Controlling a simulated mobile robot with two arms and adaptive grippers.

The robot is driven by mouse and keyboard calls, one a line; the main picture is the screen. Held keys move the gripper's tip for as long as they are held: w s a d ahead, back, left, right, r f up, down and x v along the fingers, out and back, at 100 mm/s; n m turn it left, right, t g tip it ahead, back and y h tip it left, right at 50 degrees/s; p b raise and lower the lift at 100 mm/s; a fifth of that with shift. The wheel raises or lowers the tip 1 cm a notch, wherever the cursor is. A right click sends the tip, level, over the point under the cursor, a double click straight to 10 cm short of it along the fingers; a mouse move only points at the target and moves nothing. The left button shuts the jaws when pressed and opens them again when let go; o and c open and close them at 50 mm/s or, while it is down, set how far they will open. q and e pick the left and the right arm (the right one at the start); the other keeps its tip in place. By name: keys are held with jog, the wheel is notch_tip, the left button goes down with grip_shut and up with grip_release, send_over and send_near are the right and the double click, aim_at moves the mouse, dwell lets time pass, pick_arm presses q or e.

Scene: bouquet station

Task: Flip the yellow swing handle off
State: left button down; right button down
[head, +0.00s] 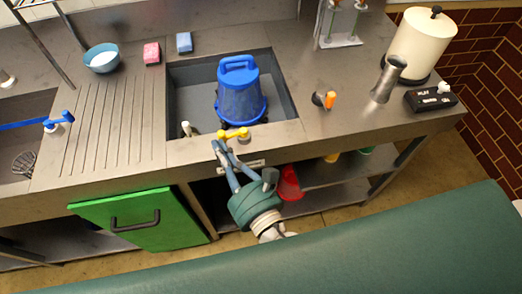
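The yellow swing handle (234,134) sits on the front rim of the middle sink, lying roughly sideways along the counter edge. My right gripper (221,149) reaches up from below, in front of the counter, with its fingertips close together just below and left of the handle's left end. Nothing shows between the fingers. I cannot tell whether the fingertips touch the handle. My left gripper is not in view.
A blue bucket (241,92) stands in the sink (186,84) behind the handle. A blue lever (36,122) is at the left sink. An orange-tipped knob (329,100), a metal cylinder (388,80) and a black control box (431,99) are to the right. A green door (142,219) hangs below.

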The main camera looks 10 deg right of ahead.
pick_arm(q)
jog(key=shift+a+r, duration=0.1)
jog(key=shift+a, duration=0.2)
pick_arm(e)
jog(key=shift+w+a, duration=0.55)
jog(key=shift+w, duration=0.4)
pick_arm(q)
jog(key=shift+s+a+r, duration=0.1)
